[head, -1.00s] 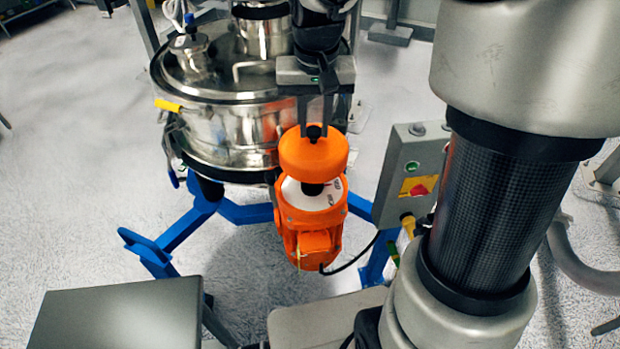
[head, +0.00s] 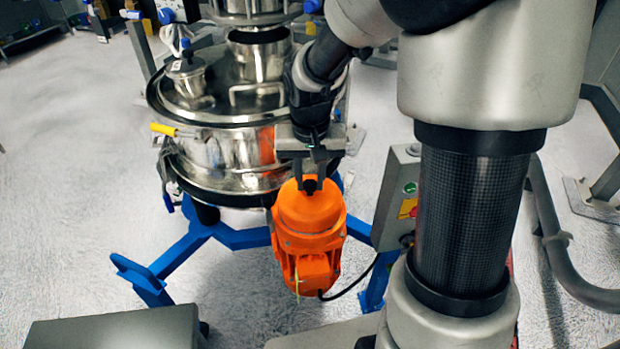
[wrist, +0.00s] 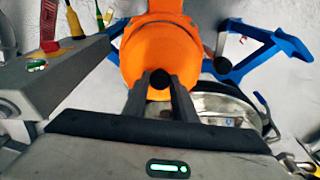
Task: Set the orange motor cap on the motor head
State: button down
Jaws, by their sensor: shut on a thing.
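The orange motor cap (head: 309,206) sits on top of the orange motor (head: 306,256) in the head view, covering the motor head. No gap shows between cap and motor from here. My gripper (head: 309,183) is above the cap, its fingers pointing down and shut on the cap's black knob. In the wrist view the round orange cap (wrist: 160,52) lies just beyond my gripper's fingers (wrist: 159,84), with the black knob between their tips. The motor head is hidden under the cap.
The steel sifter drum (head: 225,150) stands right behind the motor on a blue frame (head: 190,240). A grey control box (head: 392,195) is close at the right, and a black cable runs from the motor. Open floor lies at the left.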

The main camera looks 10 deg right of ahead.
jog(key=shift+f+b, duration=0.5)
jog(key=shift+f, duration=0.1)
jog(key=c, duration=1.4)
grip_release()
jog(key=shift+c, duration=0.2)
